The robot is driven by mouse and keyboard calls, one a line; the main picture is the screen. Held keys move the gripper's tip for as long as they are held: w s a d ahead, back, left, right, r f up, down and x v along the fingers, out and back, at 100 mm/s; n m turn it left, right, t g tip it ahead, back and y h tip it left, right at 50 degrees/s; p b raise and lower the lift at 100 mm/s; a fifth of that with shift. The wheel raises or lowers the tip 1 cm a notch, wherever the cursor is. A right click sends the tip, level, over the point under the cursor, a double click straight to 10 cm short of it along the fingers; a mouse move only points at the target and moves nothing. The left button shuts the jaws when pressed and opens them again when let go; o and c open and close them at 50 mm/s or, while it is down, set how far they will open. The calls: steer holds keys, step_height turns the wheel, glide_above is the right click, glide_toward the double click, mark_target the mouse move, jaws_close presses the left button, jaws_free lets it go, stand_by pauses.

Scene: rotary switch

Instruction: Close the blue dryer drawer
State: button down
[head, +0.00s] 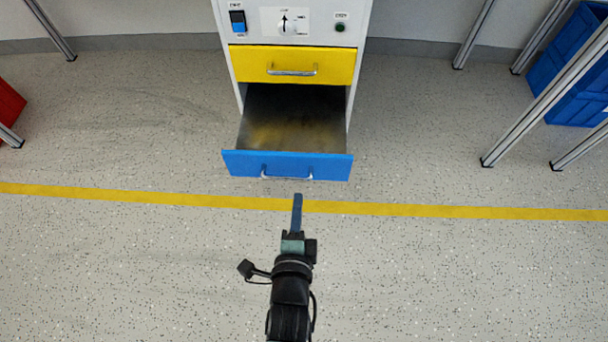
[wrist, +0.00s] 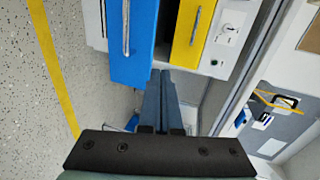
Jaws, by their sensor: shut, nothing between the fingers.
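The blue dryer drawer (head: 240,163) is pulled out of the white cabinet in the head view, with its grey interior visible and empty. It has a silver handle (head: 287,175) on its front. My gripper (head: 297,197) is in front of the drawer, a little below the handle in the picture. Its fingers are shut with nothing between them. In the wrist view the blue drawer front (wrist: 140,45) stands beyond the fingertips (wrist: 167,75), up and to the left. I cannot tell whether the fingertips touch it.
A shut yellow drawer (head: 290,58) sits above the blue one, under a panel with a dial (head: 287,27). Blue crates (head: 570,65) and metal table legs (head: 525,110) stand right. A red bin (head: 8,103) is left. Floor around a yellow line (head: 430,210) is clear.

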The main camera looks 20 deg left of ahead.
step_height(320, 180, down, 3)
steer(key=s, duration=0.1)
steer(key=b, duration=0.7)
glide_toward(301, 158)
steer(key=x, duration=0.5)
steer(key=shift+f, duration=0.35)
steer(key=shift+w+a+r, duration=0.15)
steer(key=shift+w, duration=0.55)
